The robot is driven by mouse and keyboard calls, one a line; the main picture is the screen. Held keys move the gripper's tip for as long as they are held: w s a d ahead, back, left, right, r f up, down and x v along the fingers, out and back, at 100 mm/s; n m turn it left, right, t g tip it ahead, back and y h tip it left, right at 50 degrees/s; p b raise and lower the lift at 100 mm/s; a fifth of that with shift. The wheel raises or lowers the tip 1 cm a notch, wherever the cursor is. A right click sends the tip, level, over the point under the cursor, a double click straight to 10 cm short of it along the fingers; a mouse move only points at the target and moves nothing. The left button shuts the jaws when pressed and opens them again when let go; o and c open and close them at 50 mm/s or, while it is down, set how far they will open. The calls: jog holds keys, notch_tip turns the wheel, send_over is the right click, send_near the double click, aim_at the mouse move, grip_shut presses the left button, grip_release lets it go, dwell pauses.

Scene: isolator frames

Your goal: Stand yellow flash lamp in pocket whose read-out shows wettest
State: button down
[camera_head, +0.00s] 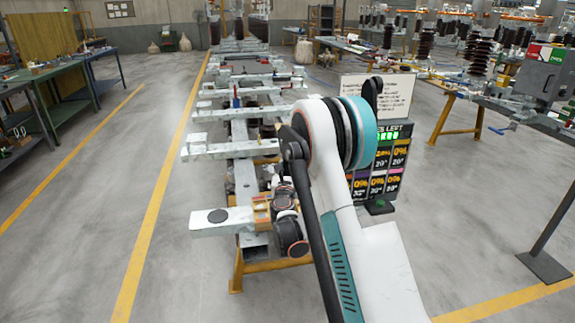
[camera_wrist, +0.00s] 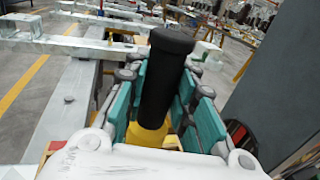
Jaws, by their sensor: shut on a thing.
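In the wrist view my gripper (camera_wrist: 165,84) has its teal-padded fingers closed around the yellow flash lamp (camera_wrist: 148,135). The lamp shows a long black cylinder upward and a yellow part low between the fingers. It leans slightly in the picture. The read-out board (camera_head: 378,185) stands behind my arm, with coloured panels showing percent and degree figures. Some panels read 0%; my arm covers others, so I cannot tell which is wettest. I cannot make out the pockets.
A grey metal frame (camera_head: 235,150) with pale crossbars runs away on the left of my arm. A white text sign (camera_head: 378,92) stands above the board. A dark upright panel (camera_wrist: 280,85) is close on the right in the wrist view. Floor left of the frame is clear.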

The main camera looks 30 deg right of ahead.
jog(key=shift+f, duration=0.35)
jog(key=c, duration=1.3)
grip_release()
jog(key=shift+c, duration=0.2)
